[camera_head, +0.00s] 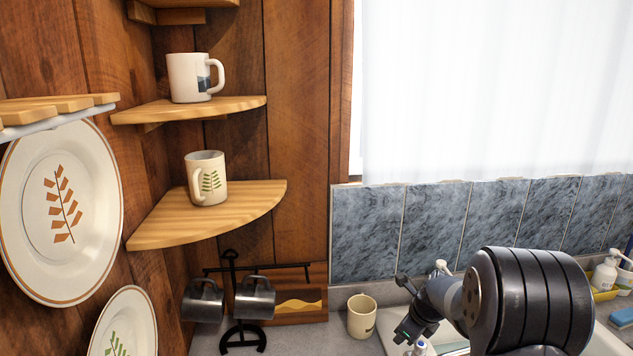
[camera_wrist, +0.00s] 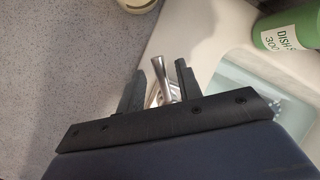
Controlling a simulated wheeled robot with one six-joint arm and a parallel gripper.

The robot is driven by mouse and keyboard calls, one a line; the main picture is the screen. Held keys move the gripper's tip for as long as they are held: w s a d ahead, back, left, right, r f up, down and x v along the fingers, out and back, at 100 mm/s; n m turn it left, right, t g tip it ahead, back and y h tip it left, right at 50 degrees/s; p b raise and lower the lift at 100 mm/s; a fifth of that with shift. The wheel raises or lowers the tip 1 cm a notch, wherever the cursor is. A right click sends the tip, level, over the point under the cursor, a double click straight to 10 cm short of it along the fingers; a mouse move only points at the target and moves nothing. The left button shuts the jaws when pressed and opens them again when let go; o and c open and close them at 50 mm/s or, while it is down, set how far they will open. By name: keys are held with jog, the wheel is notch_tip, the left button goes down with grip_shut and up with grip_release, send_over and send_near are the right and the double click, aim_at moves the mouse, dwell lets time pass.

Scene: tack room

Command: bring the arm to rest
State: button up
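My arm (camera_head: 530,300) reaches from the lower right over the counter and the sink edge. My gripper is small and dark in the head view (camera_head: 408,330), low and beside a cream mug. In the wrist view its two black fingers (camera_wrist: 161,85) stand apart with a gap between them. A silver metal piece (camera_wrist: 160,72) shows in that gap, narrower than it, and seems to lie beyond the fingers. I see nothing clearly gripped.
The cream mug (camera_head: 361,316) stands on the grey counter (camera_wrist: 60,60). Dark mugs (camera_head: 255,297) hang on a black stand at left. A white sink (camera_wrist: 190,30) holds a green dish-soap bottle (camera_wrist: 288,38). Corner shelves (camera_head: 210,212) carry mugs; plates (camera_head: 62,212) hang left.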

jog(key=shift+r, duration=0.1)
jog(key=shift+d+r, duration=0.1)
jog(key=shift+r, duration=0.05)
jog(key=b+v, duration=0.2)
jog(key=v, duration=0.8)
jog(key=p+x, duration=0.2)
jog(key=x, duration=0.8)
jog(key=shift+f, duration=0.25)
jog(key=shift+f+b, duration=0.2)
jog(key=shift+b, duration=0.1)
jog(key=shift+s+a+r+n+y+b, duration=0.15)
jog(key=shift+n+b, duration=0.1)
jog(key=shift+n, duration=0.15)
jog(key=shift+s+a+n+y+b, duration=0.15)
jog(key=shift+n+b, duration=0.1)
jog(key=shift+n, duration=0.15)
jog(key=shift+r, duration=0.1)
